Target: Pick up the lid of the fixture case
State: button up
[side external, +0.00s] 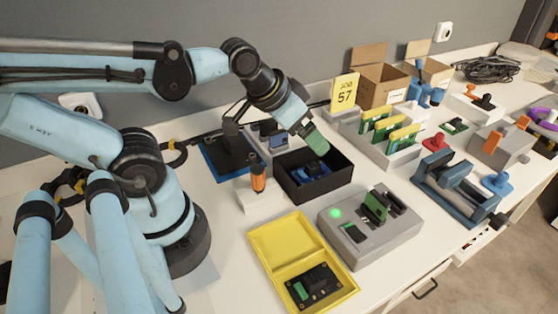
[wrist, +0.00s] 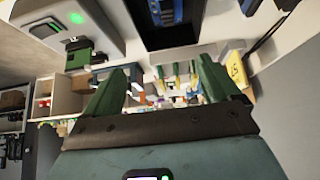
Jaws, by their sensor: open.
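A yellow case (side external: 254,246) lies open at the front of the bench. Its empty upper half (side external: 283,243), which looks like the lid, lies opened back; the lower half holds a black insert (side external: 313,287) with a small green board. I do not see the case in the wrist view. My gripper (side external: 314,138) is above the black bin (side external: 322,193), behind and apart from the case. In the wrist view its two green fingers (wrist: 160,88) are spread with nothing between them.
A grey fixture (side external: 350,247) with a green light and upright boards stands right of the case. The black bin holds a blue part (side external: 311,171). An orange-handled tool (side external: 258,178) stands in a white block. A blue clamp (side external: 450,190) and a card tray (side external: 372,146) are farther right.

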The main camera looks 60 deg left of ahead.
jog(key=m+g, duration=0.7)
jog(key=m, duration=2.9)
send_over(229, 142)
jog(key=shift+s+f, duration=0.2)
jog(key=shift+f, duration=3.2)
jog(key=shift+w+a+f, duration=0.1)
jog(key=shift+w+f, duration=0.05)
jog(key=shift+f, duration=0.7)
jog(key=shift+w+f, duration=0.1)
jog(key=shift+f, duration=1.7)
jog(key=shift+c, duration=0.3)
jog(key=c, duration=1.1)
